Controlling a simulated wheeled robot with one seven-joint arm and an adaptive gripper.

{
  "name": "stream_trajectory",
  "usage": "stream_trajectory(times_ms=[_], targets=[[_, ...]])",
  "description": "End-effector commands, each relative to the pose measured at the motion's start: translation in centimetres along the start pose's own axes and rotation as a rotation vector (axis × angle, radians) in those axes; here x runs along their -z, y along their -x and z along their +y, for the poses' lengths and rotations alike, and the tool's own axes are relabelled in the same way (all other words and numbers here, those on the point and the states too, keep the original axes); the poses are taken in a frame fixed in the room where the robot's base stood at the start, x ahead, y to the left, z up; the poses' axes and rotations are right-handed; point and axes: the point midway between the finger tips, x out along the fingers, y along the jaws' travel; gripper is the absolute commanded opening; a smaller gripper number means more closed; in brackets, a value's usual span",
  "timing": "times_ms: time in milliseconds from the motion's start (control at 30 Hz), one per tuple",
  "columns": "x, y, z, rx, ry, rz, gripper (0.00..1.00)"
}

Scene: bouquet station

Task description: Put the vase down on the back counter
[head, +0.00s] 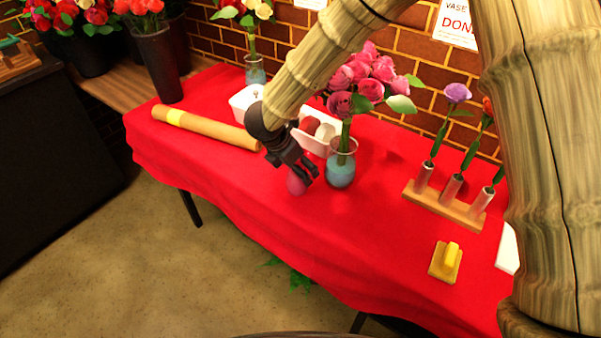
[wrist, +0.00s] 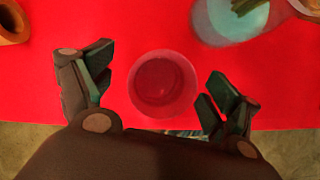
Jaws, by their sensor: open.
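My gripper (head: 302,170) is open, pointing down over the red-covered table. Below it is a small pink round vessel (head: 296,185), partly hidden by the fingers. In the wrist view the vessel (wrist: 162,88) shows its round mouth between my open fingers (wrist: 160,80), with gaps on both sides. A clear glass vase (head: 341,170) with blue water and pink roses stands upright just right of my gripper. Another glass vase (head: 255,72) with flowers stands at the table's back left. A wooden counter (head: 122,88) lies behind, at the left. I cannot tell which vase is meant.
The red table (head: 245,185) also bears a cardboard tube (head: 215,130), white bins (head: 318,143), a wooden rack (head: 445,206) of flower tubes and a yellow block (head: 446,262). A dark bucket (head: 158,65) of flowers stands by the wooden counter. The table's front left is clear.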

Motion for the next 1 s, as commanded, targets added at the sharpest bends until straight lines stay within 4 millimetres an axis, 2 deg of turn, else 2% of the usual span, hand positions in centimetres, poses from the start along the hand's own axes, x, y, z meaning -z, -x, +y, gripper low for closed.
stream_trajectory(times_ms=[200, 433, 633, 1000], targets=[[-0.1, 4.0, 0.0, -0.002, -0.002, 0.0, 0.89], [0.0, 7.0, 0.0, -0.001, 0.0, 0.001, 0.89], [0.0, 7.9, -0.1, 0.001, 0.0, 0.0, 0.89], [0.0, 7.9, -0.1, 0.001, 0.0, 0.001, 0.89]])
